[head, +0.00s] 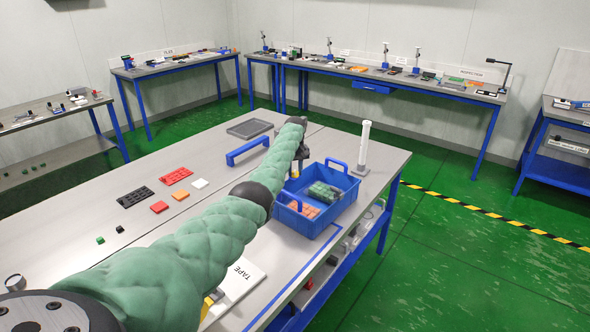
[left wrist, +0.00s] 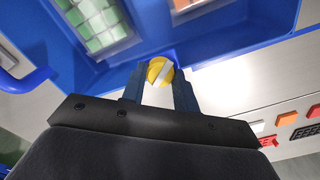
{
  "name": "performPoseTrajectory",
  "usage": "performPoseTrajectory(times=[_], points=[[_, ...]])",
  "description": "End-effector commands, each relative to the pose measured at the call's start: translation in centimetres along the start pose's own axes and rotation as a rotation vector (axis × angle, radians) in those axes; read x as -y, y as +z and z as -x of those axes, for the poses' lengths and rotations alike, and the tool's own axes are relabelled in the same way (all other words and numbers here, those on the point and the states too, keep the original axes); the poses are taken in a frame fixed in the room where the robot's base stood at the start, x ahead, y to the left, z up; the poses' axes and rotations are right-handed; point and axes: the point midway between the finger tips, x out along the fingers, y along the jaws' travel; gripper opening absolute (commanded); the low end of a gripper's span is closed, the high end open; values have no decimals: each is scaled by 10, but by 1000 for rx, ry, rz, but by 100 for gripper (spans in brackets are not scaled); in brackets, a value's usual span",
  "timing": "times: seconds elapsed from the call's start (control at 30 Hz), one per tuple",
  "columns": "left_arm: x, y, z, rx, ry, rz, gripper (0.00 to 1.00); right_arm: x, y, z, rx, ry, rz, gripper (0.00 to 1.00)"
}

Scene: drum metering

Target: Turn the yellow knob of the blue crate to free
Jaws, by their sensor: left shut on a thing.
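The blue crate (head: 312,226) stands on the table near its right edge in the head view, with green and orange packs inside. Its wall and rim fill the top of the left wrist view (left wrist: 225,38). The yellow knob (left wrist: 159,70), round with a pale diagonal bar across its face, is at the crate's wall. My left gripper (left wrist: 160,80) is shut on the knob, with one dark finger on each side. In the head view my left gripper (head: 297,168) reaches down at the crate's far left side, and my arm partly hides it. My right gripper is not in view.
A white post (head: 364,148) stands just beyond the crate. A blue handle (head: 247,151) and a grey tray (head: 250,128) are farther back. Red and orange pieces (head: 174,176) lie left of my arm. A white TAPE board (head: 240,280) lies nearer. The table's right edge is close to the crate.

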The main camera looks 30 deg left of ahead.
Motion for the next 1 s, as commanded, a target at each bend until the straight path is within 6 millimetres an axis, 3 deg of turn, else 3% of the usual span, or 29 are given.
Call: performPoseTrajectory(times=[0.6,1.0], points=[[0,-1,2,-2,-1,-538,7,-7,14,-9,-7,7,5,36],[0,-1,2,-3,0,-707,7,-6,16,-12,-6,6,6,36]])
